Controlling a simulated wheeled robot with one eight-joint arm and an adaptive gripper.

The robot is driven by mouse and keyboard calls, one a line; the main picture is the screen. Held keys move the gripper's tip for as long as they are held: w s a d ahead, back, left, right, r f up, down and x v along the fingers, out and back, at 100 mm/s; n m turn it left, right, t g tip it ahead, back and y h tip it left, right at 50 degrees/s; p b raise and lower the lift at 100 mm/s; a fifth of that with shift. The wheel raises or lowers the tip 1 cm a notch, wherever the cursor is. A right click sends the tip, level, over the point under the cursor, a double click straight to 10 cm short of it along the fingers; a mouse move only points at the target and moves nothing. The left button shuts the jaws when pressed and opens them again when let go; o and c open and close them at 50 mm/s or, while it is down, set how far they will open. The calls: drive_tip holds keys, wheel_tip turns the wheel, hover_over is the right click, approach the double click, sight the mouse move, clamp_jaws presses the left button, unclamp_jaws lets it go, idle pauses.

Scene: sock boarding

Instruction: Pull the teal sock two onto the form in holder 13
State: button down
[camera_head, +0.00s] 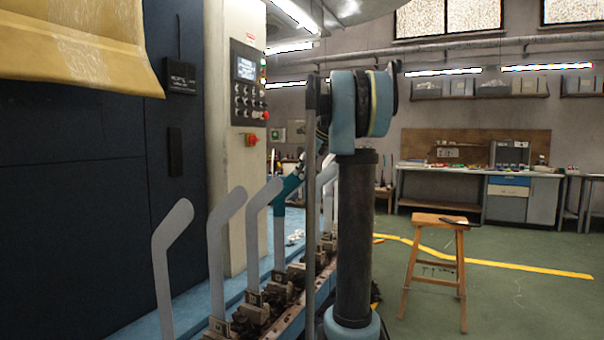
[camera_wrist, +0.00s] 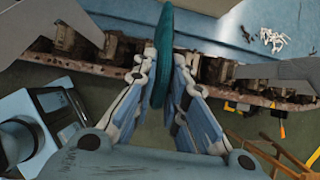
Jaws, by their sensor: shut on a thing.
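The teal sock two (camera_head: 285,192) covers the bent upper part of a grey form (camera_head: 280,237), whose lower shank is bare. That form stands upright in a holder on the rail; its number is not legible. In the wrist view the teal sock (camera_wrist: 164,40) runs as a narrow upright band between the fingers. My gripper (camera_wrist: 164,62) is shut on the sock, one finger on each side. In the head view my gripper (camera_head: 302,166) is at the sock's upper end, partly hidden by my arm.
Bare grey forms (camera_head: 229,255) stand in a row on the holder rail (camera_head: 285,318), close beside the sock's form. A dark machine (camera_head: 75,190) borders the left. White scraps (camera_wrist: 271,39) lie on the blue surface. A wooden stool (camera_head: 436,228) stands on open floor at right.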

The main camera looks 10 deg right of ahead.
drive_tip(key=shift+f, duration=0.85)
drive_tip(key=c, duration=1.5)
unclamp_jaws()
drive_tip(key=shift+c, duration=0.2)
drive_tip(key=v, duration=1.2)
drive_tip(key=shift+f, duration=0.1)
